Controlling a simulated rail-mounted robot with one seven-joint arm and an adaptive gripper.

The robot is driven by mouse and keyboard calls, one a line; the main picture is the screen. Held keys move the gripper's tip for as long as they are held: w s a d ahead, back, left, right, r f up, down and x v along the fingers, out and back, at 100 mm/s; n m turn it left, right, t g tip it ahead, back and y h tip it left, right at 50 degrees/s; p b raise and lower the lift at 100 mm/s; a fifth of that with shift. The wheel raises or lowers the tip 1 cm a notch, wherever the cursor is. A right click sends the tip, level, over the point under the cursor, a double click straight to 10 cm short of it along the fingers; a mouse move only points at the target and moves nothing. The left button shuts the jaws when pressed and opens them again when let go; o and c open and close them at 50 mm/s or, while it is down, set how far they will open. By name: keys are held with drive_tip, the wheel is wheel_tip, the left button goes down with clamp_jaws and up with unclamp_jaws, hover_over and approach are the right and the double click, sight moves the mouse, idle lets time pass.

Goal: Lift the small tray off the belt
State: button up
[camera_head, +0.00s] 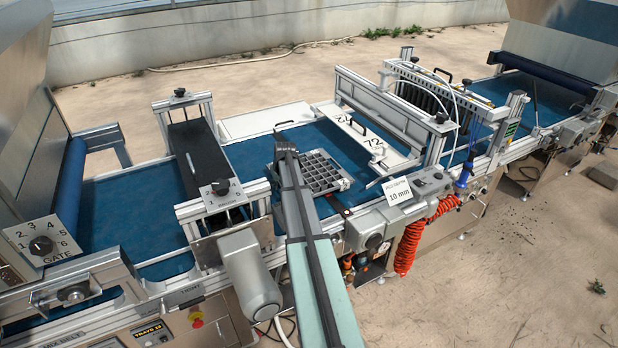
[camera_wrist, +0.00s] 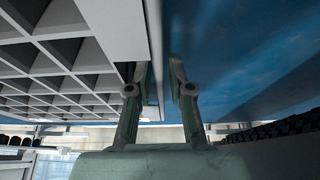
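The small tray (camera_head: 343,184) is a grey grid of square cells lying on the blue belt (camera_head: 248,157) in the head view. In the wrist view the tray (camera_wrist: 110,22) fills the upper left, with its side wall running up beside the blue belt (camera_wrist: 235,50). My gripper (camera_wrist: 160,75) has its two fingers apart, one on each side of the line of this wall. A narrow gap shows between the wall and the right finger; contact on the left is unclear. In the head view my arm hides the gripper and the tray's near left edge.
A white bridge plate marked 24 and 72 (camera_head: 368,139) spans the belt just right of the tray. A control box with a 10 mm card (camera_head: 399,191) stands at the near side. Bare belt lies left of the tray.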

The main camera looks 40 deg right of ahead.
clamp_jaws()
drive_tip(key=shift+r, duration=0.15)
